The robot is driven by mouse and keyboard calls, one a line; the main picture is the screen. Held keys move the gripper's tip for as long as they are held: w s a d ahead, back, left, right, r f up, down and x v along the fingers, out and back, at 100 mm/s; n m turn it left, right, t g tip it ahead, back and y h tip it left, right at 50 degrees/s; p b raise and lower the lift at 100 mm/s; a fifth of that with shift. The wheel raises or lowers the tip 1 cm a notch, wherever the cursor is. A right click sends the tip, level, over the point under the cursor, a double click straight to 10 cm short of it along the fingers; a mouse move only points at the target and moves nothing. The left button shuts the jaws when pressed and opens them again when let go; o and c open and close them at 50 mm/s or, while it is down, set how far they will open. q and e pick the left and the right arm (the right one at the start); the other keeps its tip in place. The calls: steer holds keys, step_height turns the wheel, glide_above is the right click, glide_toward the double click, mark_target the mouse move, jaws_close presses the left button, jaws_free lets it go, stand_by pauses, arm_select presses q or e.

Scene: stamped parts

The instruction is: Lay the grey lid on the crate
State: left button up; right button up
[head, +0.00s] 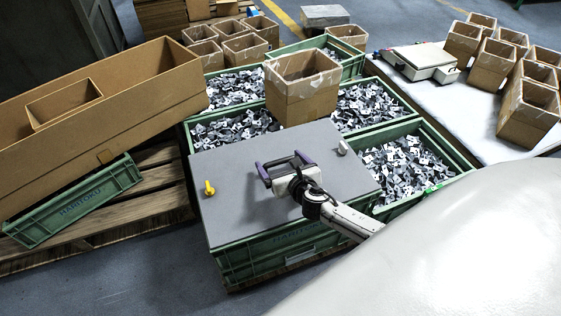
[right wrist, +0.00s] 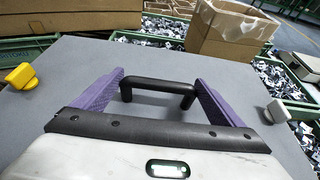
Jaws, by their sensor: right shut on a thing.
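The grey lid (head: 235,160) lies flat over the front green crate (head: 265,258), its edges roughly in line with the crate's sides. I cannot tell whether a thin gap is left under it. A yellow knob (head: 209,188) sits at its left and a pale knob (head: 343,147) at its right. The lid's black handle (right wrist: 158,84) stands between the purple fingers of my right gripper (head: 283,165), which is shut on it near the lid's middle. The lid (right wrist: 60,80) fills much of the right wrist view. The crate's inside is hidden. My left gripper is not in view.
Green crates of stamped parts (head: 405,165) stand right and behind, with a cardboard box (head: 303,95) on top behind the lid. A long cardboard box (head: 150,95) leans over a tilted green crate (head: 75,212) at left. A table (head: 460,110) with boxes is at right.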

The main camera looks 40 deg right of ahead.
steer(key=o, duration=1.8)
steer(key=shift+w, duration=0.1)
steer(key=shift+f, duration=0.25)
steer(key=shift+s+a+r+p, duration=0.1)
steer(key=shift+s+r+p, duration=0.2)
steer(key=shift+s, duration=0.15)
steer(key=p+v, duration=0.3)
steer(key=v, duration=0.6)
steer(key=shift+s+r, duration=0.2)
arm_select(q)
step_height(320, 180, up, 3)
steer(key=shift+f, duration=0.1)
